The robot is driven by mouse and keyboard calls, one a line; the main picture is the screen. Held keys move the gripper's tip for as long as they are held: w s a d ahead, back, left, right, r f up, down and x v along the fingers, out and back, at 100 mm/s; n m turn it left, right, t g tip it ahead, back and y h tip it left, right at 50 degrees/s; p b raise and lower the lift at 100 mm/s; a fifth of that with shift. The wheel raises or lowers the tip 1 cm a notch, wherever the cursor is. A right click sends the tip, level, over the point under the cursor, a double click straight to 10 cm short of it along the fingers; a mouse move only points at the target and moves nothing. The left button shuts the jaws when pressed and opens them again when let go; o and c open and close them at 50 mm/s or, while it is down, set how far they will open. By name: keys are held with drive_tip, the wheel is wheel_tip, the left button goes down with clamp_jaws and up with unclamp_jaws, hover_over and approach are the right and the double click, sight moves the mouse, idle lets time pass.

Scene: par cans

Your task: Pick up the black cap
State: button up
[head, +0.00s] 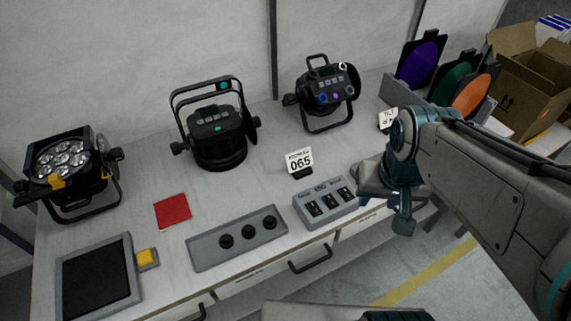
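Three small round black pieces, which look like caps or knobs, sit in a row on a long grey plate (207,252) at the front of the bench. They are the left piece (227,241), the middle piece (248,233) and the right piece (269,222). I cannot tell which one is the black cap. My gripper (398,212) hangs at the bench's front edge, to the right of the plate and apart from it. A finger points downward. The wrist hides part of the gripper, and I cannot see the gap between its fingers.
A grey box with black switches (324,204) lies between the plate and my gripper. Lamps (218,130) stand along the back. A red square (172,211), a dark-screened panel (97,278) and a yellow button (146,256) lie left.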

drive_tip(key=w+a+f+m+g+p, duration=0.1)
drive_tip(key=w+a+g+p, duration=0.15)
drive_tip(key=w+a, duration=0.55)
drive_tip(key=m+p, duration=0.1)
drive_tip(key=p, duration=0.3)
hover_over(269, 218)
wheel_tip(269, 218, down, 13)
drive_tip(key=shift+d+r, duration=0.1)
drive_tip(key=shift+d, duration=0.05)
drive_tip(key=shift+f+p, duration=0.65)
drive_tip(key=shift+f, duration=2.5)
drive_tip(key=c, duration=0.7)
